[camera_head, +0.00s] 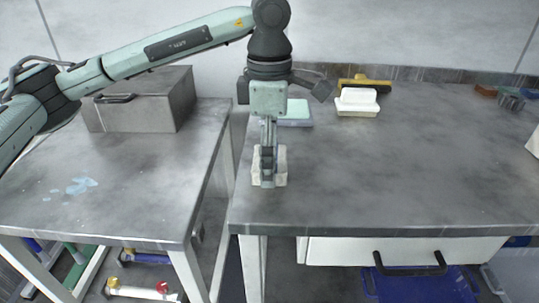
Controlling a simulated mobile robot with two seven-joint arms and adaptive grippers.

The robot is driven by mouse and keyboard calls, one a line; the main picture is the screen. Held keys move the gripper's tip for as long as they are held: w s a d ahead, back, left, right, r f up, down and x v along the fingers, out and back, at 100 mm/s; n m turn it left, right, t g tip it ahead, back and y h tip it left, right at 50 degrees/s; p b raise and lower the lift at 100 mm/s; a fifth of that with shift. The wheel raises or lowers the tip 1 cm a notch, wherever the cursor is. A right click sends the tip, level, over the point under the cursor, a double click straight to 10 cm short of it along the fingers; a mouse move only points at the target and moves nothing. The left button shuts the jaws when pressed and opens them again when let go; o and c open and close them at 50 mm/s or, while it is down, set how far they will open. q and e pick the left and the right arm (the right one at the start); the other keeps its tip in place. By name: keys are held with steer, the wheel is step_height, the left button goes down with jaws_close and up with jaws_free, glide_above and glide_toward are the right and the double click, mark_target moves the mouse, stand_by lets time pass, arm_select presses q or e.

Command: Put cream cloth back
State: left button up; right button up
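My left gripper (268,178) points straight down at the left front part of the right-hand metal table (430,180). A pale cream piece (281,166), which looks like the cream cloth, shows on both sides of its fingers. The near finger covers the middle of the piece, and the gripper appears shut on it. The lower edge of the piece is at or just above the tabletop; I cannot tell if it touches. My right gripper is not in view.
At the back of the table are a mint-and-blue pad (296,112), a white block (357,102) and a yellow-and-dark piece (372,83). A brown block (485,90) lies far right. A grey metal box (150,100) stands on the left table. The right table's middle is clear.

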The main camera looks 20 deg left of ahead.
arm_select(q)
step_height(320, 180, up, 12)
steer(key=shift+p, duration=0.3)
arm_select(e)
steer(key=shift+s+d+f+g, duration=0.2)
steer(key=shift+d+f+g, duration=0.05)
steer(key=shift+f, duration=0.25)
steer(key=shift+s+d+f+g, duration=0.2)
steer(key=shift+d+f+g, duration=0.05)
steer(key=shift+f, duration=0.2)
arm_select(q)
steer(key=shift+c, duration=0.2)
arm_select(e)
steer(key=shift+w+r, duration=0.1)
